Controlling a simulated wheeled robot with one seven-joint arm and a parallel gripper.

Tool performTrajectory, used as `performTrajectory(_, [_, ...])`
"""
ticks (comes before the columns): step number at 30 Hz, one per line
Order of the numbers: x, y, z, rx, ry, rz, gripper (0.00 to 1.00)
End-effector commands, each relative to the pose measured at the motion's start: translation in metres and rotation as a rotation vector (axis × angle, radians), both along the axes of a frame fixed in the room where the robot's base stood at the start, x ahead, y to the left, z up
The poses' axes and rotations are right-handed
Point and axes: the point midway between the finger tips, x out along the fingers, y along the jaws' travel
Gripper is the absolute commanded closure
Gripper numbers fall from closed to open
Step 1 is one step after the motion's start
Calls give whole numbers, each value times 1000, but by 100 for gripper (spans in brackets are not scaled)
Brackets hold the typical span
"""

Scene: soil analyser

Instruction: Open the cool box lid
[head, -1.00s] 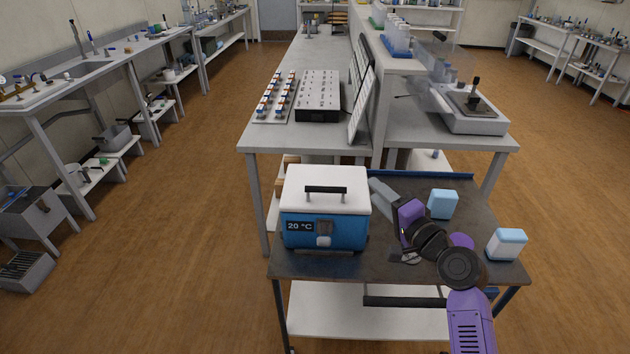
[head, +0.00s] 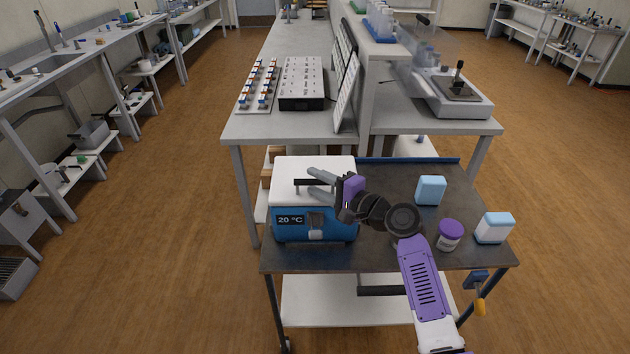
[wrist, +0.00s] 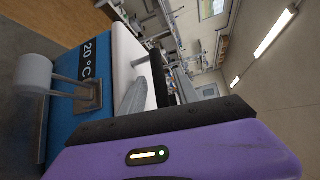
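The cool box (head: 340,232) is blue with a "20 °C" display and stands on the left of the dark cart top. Its white lid (head: 284,172) is down on the box, with a dark bar handle (head: 302,183) on top. A grey latch (head: 316,222) is on the front; it also shows large in the wrist view (wrist: 36,75). My gripper (head: 311,181) is over the lid, its two grey fingers apart, one on each side of the handle's right part. I cannot tell if they touch it. The wrist view shows one finger (wrist: 131,98) near the white lid (wrist: 125,48).
A purple-capped jar (head: 449,235) and two pale blue-and-white containers (head: 431,190) (head: 494,228) stand on the cart's right side. The cart top (head: 390,255) is clear between box and jar. A bench (head: 250,125) with a sample rack stands behind.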

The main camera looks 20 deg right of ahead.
Motion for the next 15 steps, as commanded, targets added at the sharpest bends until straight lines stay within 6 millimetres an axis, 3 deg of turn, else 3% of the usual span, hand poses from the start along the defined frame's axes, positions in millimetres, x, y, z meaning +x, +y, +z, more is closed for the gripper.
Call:
performTrajectory(11, [7, 4, -1, 0, 0, -1, 62])
performTrajectory(15, [7, 4, -1, 0, 0, -1, 86])
